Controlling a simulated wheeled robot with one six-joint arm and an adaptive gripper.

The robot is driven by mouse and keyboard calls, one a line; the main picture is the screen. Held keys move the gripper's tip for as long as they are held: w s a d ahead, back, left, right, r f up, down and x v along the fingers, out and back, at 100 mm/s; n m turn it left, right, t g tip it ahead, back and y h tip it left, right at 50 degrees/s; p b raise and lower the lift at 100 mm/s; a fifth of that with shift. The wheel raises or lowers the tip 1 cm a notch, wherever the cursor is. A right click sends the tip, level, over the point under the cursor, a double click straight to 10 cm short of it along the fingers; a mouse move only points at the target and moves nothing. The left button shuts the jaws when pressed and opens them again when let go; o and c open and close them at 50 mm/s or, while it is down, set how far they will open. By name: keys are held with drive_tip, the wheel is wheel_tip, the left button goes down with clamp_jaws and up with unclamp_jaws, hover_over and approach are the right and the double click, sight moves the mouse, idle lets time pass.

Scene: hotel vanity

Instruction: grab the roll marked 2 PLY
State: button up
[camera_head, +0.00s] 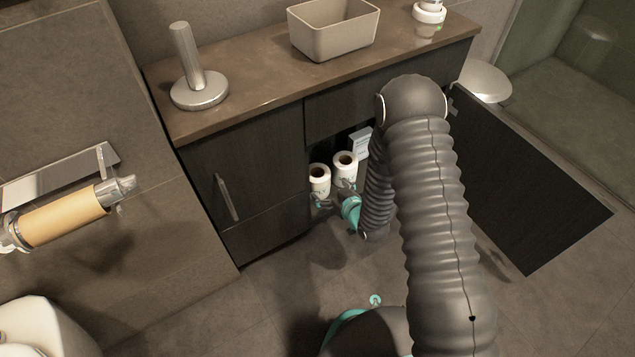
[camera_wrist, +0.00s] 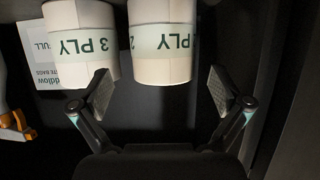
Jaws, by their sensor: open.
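In the wrist view the roll marked 2 PLY (camera_wrist: 162,68) is white with a pale green band; its 2 is partly turned away at the band's left edge. A like roll marked 3 PLY (camera_wrist: 84,66) stands close on its left. My gripper (camera_wrist: 160,93) is open, its fingers spread about the 2 PLY roll's width with nothing between the pads. The left finger overlaps the 3 PLY roll. In the head view my gripper (camera_head: 334,196) is at the cabinet opening before two rolls. Marks are unreadable there; the left roll (camera_head: 319,179) seems the 2 PLY one, judging by the box.
A white printed box (camera_wrist: 50,60) is behind the 3 PLY roll; it also shows in the head view (camera_head: 361,143). An orange and white object (camera_wrist: 14,128) is at the wrist view's left edge. The dark cabinet (camera_head: 245,175) encloses the rolls, under the brown counter (camera_head: 255,85).

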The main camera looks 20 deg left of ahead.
sight(319, 174)
drive_tip(key=shift+b+x, duration=0.35)
drive_tip(key=shift+x, duration=3.3)
drive_tip(key=shift+s+a, duration=0.15)
drive_tip(key=c, duration=1)
drive_tip(key=shift+r, duration=0.1)
drive_tip(key=shift+c, duration=0.2)
